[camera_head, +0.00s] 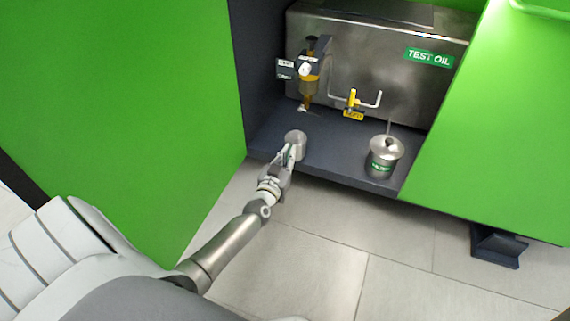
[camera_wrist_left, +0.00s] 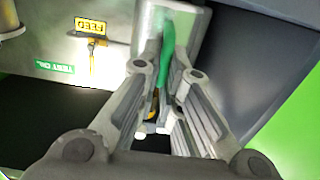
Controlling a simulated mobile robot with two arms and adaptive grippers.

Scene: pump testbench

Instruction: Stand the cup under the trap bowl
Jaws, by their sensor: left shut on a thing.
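A small grey metal cup (camera_head: 295,140) is at the front left of the dark cabinet shelf. My left gripper (camera_head: 287,156) is shut on it from the front. In the left wrist view the fingers (camera_wrist_left: 157,100) reach to a grey cup wall (camera_wrist_left: 198,28) with a green patch. The amber trap bowl (camera_head: 307,94) hangs under a round gauge at the back left. The cup is in front of the bowl and a little left of it, apart from it. Whether the cup touches the shelf I cannot tell. My right gripper is not in view.
A silver can (camera_head: 384,161) with a green label stands at the shelf's right. A yellow-handled valve (camera_head: 352,99) with a feed tag (camera_wrist_left: 90,27) sits on the steel tank (camera_head: 400,70). Green panels (camera_head: 120,90) flank the opening. The shelf's middle is clear.

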